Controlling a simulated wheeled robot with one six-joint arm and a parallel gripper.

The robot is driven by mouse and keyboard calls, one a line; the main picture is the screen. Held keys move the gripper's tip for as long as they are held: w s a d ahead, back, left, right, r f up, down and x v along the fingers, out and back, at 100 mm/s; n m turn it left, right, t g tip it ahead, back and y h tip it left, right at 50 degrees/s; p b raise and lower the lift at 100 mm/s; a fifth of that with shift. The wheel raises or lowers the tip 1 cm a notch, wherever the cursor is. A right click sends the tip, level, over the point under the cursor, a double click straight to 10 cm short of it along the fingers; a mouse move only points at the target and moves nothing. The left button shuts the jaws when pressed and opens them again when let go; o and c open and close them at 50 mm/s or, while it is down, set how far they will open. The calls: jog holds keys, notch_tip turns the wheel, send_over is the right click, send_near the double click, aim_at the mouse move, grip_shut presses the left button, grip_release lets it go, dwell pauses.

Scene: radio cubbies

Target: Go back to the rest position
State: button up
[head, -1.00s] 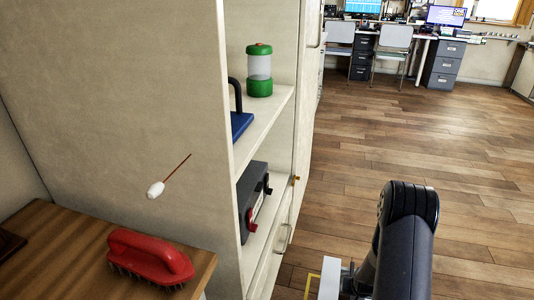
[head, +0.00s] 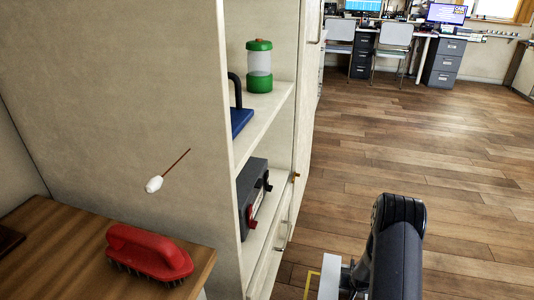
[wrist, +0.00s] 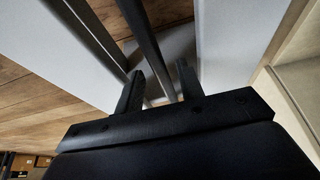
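My gripper (wrist: 160,84) shows in the wrist view with its two dark fingers apart. I see nothing held between them; a dark bar and pale panels lie behind the gap, and I cannot tell their distance. In the head view my dark arm (head: 398,245) stands at the lower right, right of the shelf unit and over the wooden floor. The gripper itself cannot be made out in the head view.
A cream shelf unit (head: 150,95) holds a green-capped jar (head: 259,67), a blue object (head: 241,121) and a dark box (head: 252,196). A red brush (head: 150,255) lies on the wooden top at left. The floor (head: 440,150) ahead is clear up to the desks and chairs.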

notch_tip(320, 180, up, 6)
jog(key=p, duration=0.4)
jog(key=w+a+r+p, duration=0.1)
jog(key=r+p, duration=0.5)
jog(key=r, duration=0.7)
jog(key=w+a+r+p, duration=0.1)
jog(key=a+r+p, duration=0.3)
jog(key=r, duration=0.9)
jog(key=w+a+r+p, duration=0.1)
jog(key=a+r+p, duration=0.2)
jog(key=r+p, duration=0.5)
notch_tip(320, 180, up, 5)
jog(key=shift+w+r+h, duration=0.1)
jog(key=shift+w+h, duration=0.2)
jog(key=shift+w, duration=0.1)
jog(key=shift+a, duration=0.1)
